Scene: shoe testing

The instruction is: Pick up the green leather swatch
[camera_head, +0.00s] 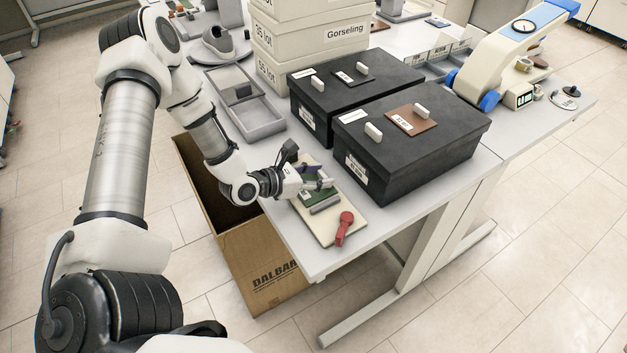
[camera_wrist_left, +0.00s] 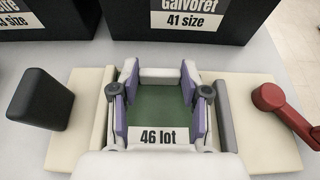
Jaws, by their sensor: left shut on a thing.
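The green leather swatch (camera_head: 317,196) is at a cream board (camera_head: 347,220) near the table's front edge. In the left wrist view the swatch (camera_wrist_left: 160,106) shows between my purple-padded fingers, with a white "46 lot" label on its near part. My left gripper (camera_head: 319,181) is low over the board and shut on the swatch, one finger at each side of it. In the left wrist view the gripper (camera_wrist_left: 159,82) hides the swatch's side edges. I cannot tell whether the swatch is clear of the board. My right gripper is not in view.
A red-handled part (camera_head: 344,226) and a grey bar (camera_head: 325,204) are on the board. A black block (camera_wrist_left: 40,99) stands at its left in the wrist view. Two black lidded boxes (camera_head: 424,165) stand close behind. An open cardboard box (camera_head: 262,272) is below the table edge.

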